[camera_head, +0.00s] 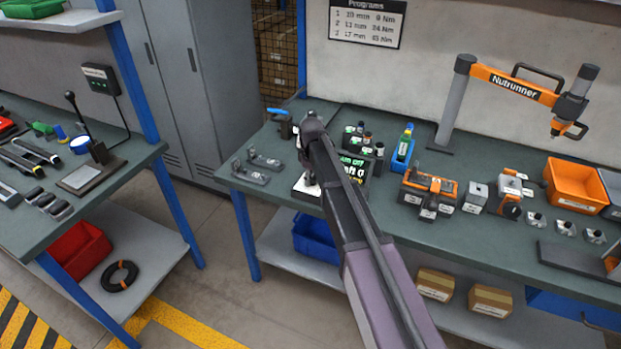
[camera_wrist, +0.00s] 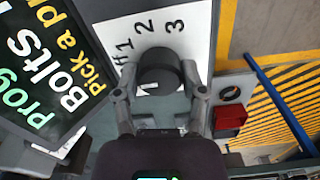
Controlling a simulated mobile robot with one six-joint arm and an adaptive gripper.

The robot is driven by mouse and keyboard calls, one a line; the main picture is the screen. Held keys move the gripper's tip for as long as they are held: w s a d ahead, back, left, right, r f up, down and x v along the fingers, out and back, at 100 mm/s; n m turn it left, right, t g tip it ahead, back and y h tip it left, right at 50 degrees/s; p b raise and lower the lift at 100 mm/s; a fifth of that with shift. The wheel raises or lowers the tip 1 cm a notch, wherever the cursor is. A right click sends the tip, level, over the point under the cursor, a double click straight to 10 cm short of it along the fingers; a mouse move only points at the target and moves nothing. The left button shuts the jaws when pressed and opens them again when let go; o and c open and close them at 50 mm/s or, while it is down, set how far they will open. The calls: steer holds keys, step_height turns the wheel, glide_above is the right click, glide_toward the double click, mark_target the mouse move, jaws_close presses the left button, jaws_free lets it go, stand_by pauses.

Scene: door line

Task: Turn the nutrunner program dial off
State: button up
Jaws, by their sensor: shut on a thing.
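The program dial (camera_wrist: 158,68) is a dark round knob on a white plate (camera_wrist: 193,40) marked with 1, 2, 3 and a partly covered label. My gripper (camera_wrist: 159,90) is shut on the dial, one finger on each side of it. Which mark the dial points at cannot be told. In the head view my arm hides the dial and the fingers; part of the white plate (camera_head: 305,189) shows beside the arm. A dark screen (camera_wrist: 48,75) with green, white and yellow text stands next to the plate.
The workbench carries a blue holder with a bottle (camera_head: 402,152), an orange-black device (camera_head: 428,193) and an orange bin (camera_head: 573,185). The Nutrunner arm (camera_head: 515,85) stands behind. Small fittings (camera_head: 263,161) lie left of the dial. Floor between the benches is clear.

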steer(key=o, duration=1.2)
steer(key=shift+c, duration=0.2)
